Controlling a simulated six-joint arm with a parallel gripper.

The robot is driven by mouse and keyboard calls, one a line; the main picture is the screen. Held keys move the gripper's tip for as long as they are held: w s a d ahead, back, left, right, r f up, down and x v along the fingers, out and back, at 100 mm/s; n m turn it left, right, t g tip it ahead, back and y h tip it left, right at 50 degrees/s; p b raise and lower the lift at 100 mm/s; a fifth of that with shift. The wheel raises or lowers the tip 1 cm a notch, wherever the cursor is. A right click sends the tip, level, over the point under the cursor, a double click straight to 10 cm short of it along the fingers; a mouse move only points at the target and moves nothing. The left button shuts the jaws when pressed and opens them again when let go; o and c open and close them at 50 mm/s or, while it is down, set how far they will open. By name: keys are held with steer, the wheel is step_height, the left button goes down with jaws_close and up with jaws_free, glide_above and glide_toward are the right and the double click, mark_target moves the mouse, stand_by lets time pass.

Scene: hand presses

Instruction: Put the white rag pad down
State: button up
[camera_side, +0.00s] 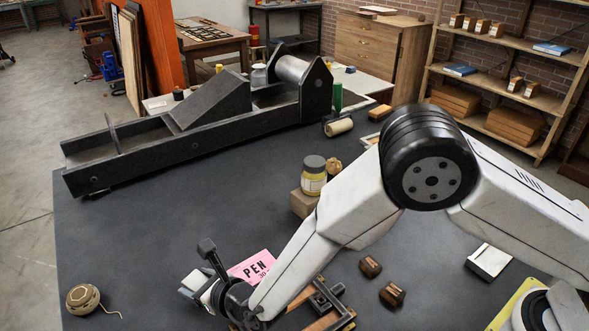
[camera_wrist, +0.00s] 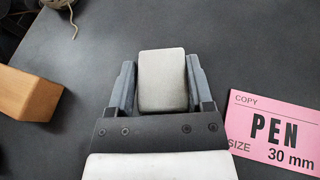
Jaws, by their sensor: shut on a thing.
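The white rag pad (camera_wrist: 162,82) is a pale block with rounded edges. In the wrist view it sits between the two grey fingers of my gripper (camera_wrist: 160,85), which is shut on it. In the side view my gripper (camera_side: 212,290) is low over the front of the dark table, and the pale pad (camera_side: 192,281) shows at its left. The pad is beside the pink PEN card (camera_side: 254,266), which also lies to its right in the wrist view (camera_wrist: 272,130). I cannot tell whether the pad touches the table.
A ball of twine (camera_side: 84,299) lies at the front left. A wooden block (camera_wrist: 27,93) is left of my gripper in the wrist view. Small brown blocks (camera_side: 370,266), a yellow jar (camera_side: 313,178) and a long dark press (camera_side: 190,135) stand around. The table's left-middle is clear.

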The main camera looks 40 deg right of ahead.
steer(key=shift+f, duration=0.6)
steer(key=shift+f, duration=0.15)
steer(key=o, duration=1.2)
steer(key=shift+r, duration=0.2)
steer(key=shift+v, duration=6)
steer(key=shift+d+f, duration=0.1)
